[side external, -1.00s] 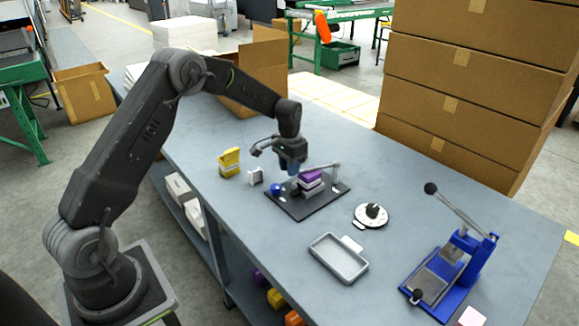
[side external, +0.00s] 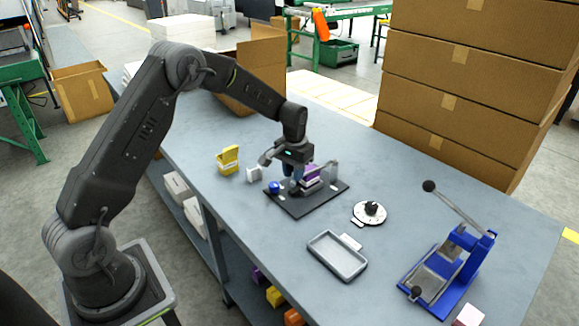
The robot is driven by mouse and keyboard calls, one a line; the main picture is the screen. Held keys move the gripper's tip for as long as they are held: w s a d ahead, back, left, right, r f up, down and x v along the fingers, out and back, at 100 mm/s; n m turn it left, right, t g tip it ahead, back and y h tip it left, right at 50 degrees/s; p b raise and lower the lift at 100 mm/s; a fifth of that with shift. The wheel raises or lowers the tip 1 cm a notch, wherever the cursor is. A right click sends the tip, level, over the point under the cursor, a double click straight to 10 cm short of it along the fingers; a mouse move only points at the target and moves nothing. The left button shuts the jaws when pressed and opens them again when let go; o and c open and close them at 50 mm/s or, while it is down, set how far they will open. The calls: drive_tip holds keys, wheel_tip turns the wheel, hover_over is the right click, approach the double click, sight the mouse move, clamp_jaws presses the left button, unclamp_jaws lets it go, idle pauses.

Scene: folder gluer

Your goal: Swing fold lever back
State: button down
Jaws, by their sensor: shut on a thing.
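The folding fixture is a black base plate (side external: 306,208) in the middle of the bench. It carries a purple and pale stack (side external: 312,173), a grey post (side external: 333,172) at its right and a blue ball (side external: 274,187) near its left corner. The fold lever is a thin light bar that runs left from the post, and it is mostly hidden behind my gripper now. My gripper (side external: 296,188) points down over the left of the plate, beside the stack. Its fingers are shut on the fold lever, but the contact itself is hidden.
A yellow holder (side external: 228,160) and a small white block (side external: 254,174) stand left of the plate. A round dial (side external: 370,212), a grey tray (side external: 337,262) and a blue lever press (side external: 452,265) stand to the right. Cardboard boxes (side external: 470,90) rise behind.

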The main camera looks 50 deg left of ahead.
drive_tip(key=w+d+n, duration=0.2)
drive_tip(key=d+n, duration=0.6)
drive_tip(key=d, duration=0.2)
drive_tip(key=shift+w+d+n, duration=0.3)
drive_tip(key=shift+w, duration=0.1)
drive_tip(key=c, duration=0.9)
unclamp_jaws()
drive_tip(key=shift+c, duration=0.2)
wheel_tip(320, 180, up, 14)
